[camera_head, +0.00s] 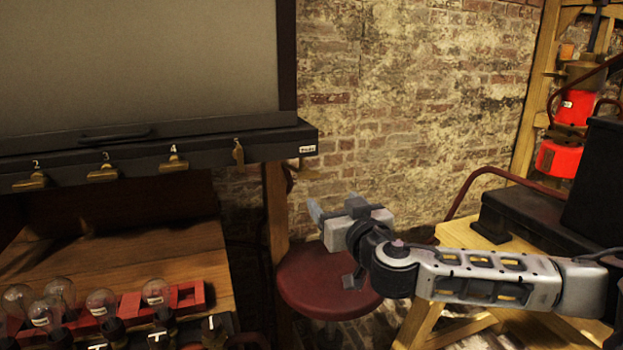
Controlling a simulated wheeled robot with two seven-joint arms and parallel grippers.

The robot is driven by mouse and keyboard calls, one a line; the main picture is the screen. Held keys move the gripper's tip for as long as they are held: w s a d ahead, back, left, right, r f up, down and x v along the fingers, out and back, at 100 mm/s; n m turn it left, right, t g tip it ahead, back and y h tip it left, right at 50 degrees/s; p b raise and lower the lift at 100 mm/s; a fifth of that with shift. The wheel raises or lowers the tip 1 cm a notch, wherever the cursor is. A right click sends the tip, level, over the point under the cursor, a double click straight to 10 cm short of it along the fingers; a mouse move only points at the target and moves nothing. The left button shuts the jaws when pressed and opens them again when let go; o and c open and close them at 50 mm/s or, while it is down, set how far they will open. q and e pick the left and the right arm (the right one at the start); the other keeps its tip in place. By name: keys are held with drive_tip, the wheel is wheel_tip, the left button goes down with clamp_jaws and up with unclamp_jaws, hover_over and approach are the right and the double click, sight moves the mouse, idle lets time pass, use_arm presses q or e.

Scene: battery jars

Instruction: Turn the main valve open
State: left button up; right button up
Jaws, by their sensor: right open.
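A row of small brass valves runs along the front of a dark ledge (140,150) at the left. Several carry number tags. The valve at the ledge's right end (238,152) has an upright handle, unlike the others, whose handles lie flat. A small white label (307,149) sits on the ledge's end to its right; its text is too small to read surely. My right gripper (333,206) is open and empty, to the right of and lower than that end valve, clear of it and in front of the brick wall. My left gripper is not in view.
A red round stool (325,283) stands below my right gripper. Glass bulbs (101,302) and red holders sit on the wooden bench (120,252) at lower left. A yellow wooden stand (450,262) with dark boxes is at right, red canisters (558,157) behind.

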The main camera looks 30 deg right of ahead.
sight(311, 177)
drive_tip(key=p+x, duration=0.2)
drive_tip(key=x, duration=1.1)
drive_tip(key=shift+w+p, duration=0.3)
drive_tip(key=shift+w, duration=0.15)
drive_tip(key=c, duration=1)
